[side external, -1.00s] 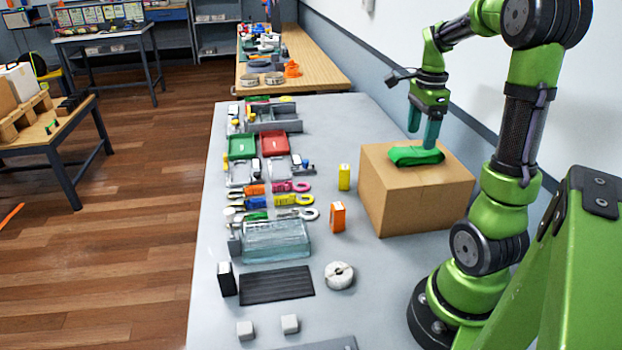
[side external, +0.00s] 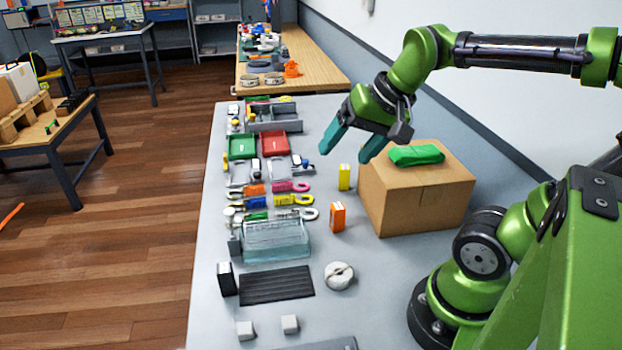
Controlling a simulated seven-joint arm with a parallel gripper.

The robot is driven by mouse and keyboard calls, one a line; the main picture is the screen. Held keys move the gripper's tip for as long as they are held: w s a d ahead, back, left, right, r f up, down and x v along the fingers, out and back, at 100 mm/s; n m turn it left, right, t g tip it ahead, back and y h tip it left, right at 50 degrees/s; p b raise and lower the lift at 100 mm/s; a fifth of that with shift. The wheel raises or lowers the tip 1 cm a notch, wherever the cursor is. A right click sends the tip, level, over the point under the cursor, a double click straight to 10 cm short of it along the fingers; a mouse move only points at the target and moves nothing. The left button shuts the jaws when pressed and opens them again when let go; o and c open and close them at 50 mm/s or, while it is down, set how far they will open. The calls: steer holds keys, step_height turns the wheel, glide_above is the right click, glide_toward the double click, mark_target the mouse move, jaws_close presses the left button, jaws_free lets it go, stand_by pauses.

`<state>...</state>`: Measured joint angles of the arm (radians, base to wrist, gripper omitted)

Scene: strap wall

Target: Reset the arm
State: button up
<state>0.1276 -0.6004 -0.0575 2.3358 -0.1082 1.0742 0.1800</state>
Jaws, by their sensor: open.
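My gripper (side external: 343,151) is in the air over the table, to the left of the cardboard box. Its two teal fingers are spread wide and point down and to the left, with nothing between them. My green arm reaches in from the right, its forearm roughly level. A folded green strap (side external: 416,155) lies on top of the cardboard box (side external: 418,205), apart from the fingers.
On the grey table (side external: 385,290) stand a yellow box (side external: 344,177), an orange box (side external: 338,217), a glass tray (side external: 275,241), a white roll (side external: 339,276) and a black ribbed mat (side external: 276,285). Several coloured straps lie farther left, near green and red trays (side external: 274,143).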

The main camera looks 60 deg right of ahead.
steer(key=a+n, duration=0.1)
steer(key=s+a+f+n, duration=0.1)
steer(key=a+n, duration=0.1)
steer(key=a+n+t+y, duration=0.1)
steer(key=a, duration=0.1)
steer(key=shift+s+a+f, duration=0.1)
steer(key=shift+s+f, duration=0.25)
steer(key=shift+s, duration=0.05)
steer(key=shift+o, duration=0.3)
